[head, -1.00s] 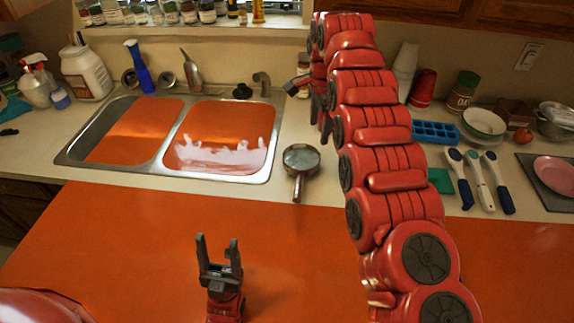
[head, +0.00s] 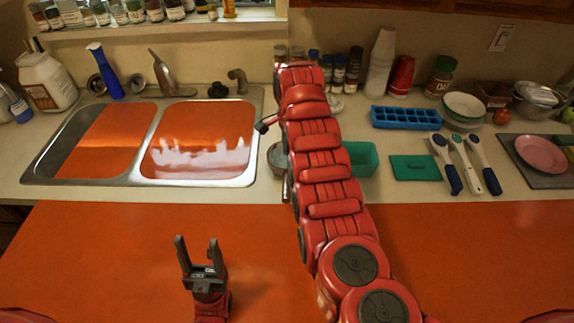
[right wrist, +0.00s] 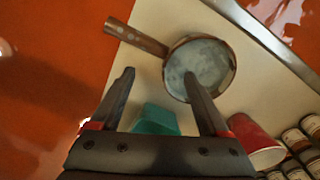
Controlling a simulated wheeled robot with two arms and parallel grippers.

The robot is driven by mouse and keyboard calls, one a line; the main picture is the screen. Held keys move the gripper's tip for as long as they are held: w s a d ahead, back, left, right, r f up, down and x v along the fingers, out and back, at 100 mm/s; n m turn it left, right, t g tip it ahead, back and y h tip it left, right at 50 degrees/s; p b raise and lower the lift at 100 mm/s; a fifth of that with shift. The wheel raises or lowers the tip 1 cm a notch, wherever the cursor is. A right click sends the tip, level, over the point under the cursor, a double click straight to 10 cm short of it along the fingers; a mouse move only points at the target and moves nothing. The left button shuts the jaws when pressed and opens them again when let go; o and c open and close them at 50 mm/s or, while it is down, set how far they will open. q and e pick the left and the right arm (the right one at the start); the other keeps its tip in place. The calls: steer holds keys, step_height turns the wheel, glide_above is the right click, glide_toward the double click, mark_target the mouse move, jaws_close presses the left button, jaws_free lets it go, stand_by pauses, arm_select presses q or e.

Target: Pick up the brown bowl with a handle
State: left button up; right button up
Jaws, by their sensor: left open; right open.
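The brown bowl with a handle (right wrist: 212,62) shows whole in the right wrist view, with a grey inside, brown rim and brown handle (right wrist: 138,37) pointing to the upper left. In the head view my right arm mostly hides the bowl (head: 276,160), which sits on the counter right of the sink. My right gripper (right wrist: 159,75) is open and empty; one fingertip overlaps the bowl's edge in the picture, and I cannot tell whether it touches. My left gripper (head: 197,242) is open and empty over the orange surface, away from the bowl.
A teal container (head: 362,158) stands right of the bowl, partly behind my right arm. A sink (head: 250,172) lies left of it. A blue ice tray (head: 406,118), green lid (head: 414,168) and brushes (head: 466,162) are further right. The orange front surface (head: 100,250) is largely clear.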

mark_target(287, 174)
steer(key=shift+w+a+f, duration=0.1)
steer(key=shift+w+f, duration=0.05)
steer(key=shift+f, duration=0.55)
steer(key=shift+f+p, duration=0.25)
steer(key=shift+p, duration=0.2)
step_height(287, 174, down, 4)
steer(key=shift+w+f+p, duration=0.1)
steer(key=shift+p, duration=0.55)
steer(key=shift+f, duration=0.4)
jaws_close()
